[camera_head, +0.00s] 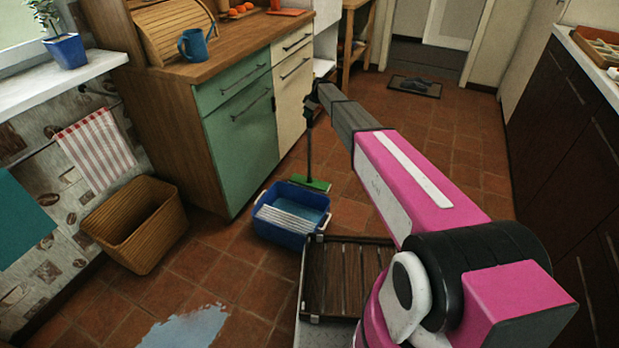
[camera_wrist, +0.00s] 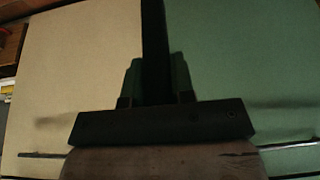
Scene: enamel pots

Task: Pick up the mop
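The mop has a flat green head (camera_head: 318,184) on the floor and a dark, nearly upright handle (camera_head: 309,148). It stands in front of the cream cabinet, just behind the blue bucket. My gripper (camera_head: 312,97) is at the upper part of the handle. In the wrist view the handle (camera_wrist: 154,50) runs up between the two fingers of my gripper (camera_wrist: 157,88). The fingers flank it with no clear gap, so the gripper looks shut on it. The dim light hides the exact contact.
A blue bucket (camera_head: 272,231) stands in front of the mop. Green (camera_head: 241,150) and cream (camera_head: 293,105) cabinet fronts are close behind my gripper. A wicker basket (camera_head: 150,247) and a puddle (camera_head: 187,328) are at lower left. The tiled floor to the right is clear.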

